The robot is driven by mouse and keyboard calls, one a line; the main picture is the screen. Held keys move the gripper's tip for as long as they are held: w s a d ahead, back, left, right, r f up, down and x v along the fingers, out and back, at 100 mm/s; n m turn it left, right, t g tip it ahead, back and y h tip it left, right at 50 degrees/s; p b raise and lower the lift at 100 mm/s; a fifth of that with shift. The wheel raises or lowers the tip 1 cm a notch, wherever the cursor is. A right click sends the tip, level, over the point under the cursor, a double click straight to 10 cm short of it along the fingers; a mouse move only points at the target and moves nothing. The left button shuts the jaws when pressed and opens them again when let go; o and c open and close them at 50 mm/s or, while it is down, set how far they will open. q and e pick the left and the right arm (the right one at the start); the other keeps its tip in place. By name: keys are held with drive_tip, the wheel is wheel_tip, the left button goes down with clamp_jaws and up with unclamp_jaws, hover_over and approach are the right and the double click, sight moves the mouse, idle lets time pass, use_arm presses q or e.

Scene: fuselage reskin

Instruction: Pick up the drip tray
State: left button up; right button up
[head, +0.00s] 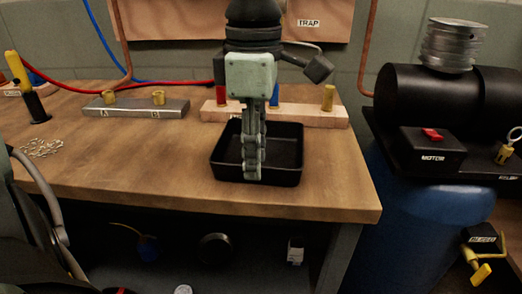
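The drip tray is the black, shallow, square-cornered tray (292,150) on the wooden bench, close to its front edge. It sits flat. The fingers hide part of the tray's inside.
Behind the tray stands a wooden block (315,115) with coloured plugs. A grey bar (136,108) with two brass fittings lies left of it. A black motor unit (432,153) stands right of the bench (130,160). The bench top left of the tray is mostly clear.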

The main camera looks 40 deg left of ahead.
use_arm(q)
drive_tip(key=shift+f, duration=1.3)
clamp_jaws()
